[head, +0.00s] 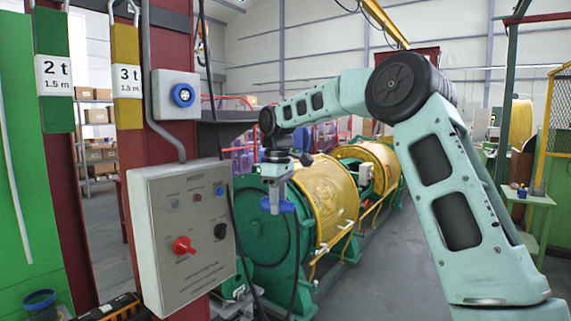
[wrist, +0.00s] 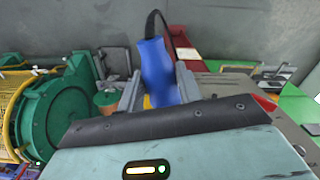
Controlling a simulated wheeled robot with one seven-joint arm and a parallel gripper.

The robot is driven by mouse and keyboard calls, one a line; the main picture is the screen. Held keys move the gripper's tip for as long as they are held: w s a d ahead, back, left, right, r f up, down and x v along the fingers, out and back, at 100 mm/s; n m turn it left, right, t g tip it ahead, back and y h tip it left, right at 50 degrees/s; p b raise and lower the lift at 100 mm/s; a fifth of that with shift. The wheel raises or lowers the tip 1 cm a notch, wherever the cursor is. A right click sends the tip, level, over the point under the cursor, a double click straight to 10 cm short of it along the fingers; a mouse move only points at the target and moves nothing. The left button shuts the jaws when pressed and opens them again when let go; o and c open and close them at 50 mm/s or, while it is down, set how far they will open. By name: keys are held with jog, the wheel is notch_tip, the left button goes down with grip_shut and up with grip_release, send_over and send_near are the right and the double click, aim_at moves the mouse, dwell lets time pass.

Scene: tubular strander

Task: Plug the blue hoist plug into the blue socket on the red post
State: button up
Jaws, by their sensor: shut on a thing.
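The blue hoist plug (head: 284,207) is held in my gripper (head: 276,201), to the right of the red post. In the wrist view the plug (wrist: 157,68) stands between the two grey fingers of my gripper (wrist: 158,88), with a black cable at its far end. The blue socket (head: 183,95) is on a light grey box on the red post (head: 160,148), up and to the left of the plug in the head view. The plug and socket are apart. I cannot make out the socket in the wrist view.
A grey control box (head: 184,235) with a red knob (head: 184,245) juts out below the socket. A dark cable hangs beside it. The green and yellow strander (head: 325,200) stands behind my gripper. A green table (head: 528,196) is at the right.

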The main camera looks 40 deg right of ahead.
notch_tip(320, 180, down, 23)
jog(key=a+m+b, duration=0.3)
jog(key=b, duration=0.1)
jog(key=s+a+f+m+b, duration=0.2)
jog(key=s+f, duration=0.1)
jog(key=f, duration=0.6)
jog(key=s+a+f+m+b, duration=0.1)
jog(key=s+a+f+b, duration=0.1)
jog(key=f, duration=0.8)
jog(key=shift+s+a+f+m, duration=0.35)
jog(key=shift+s+a, duration=0.3)
jog(key=shift+s, duration=0.45)
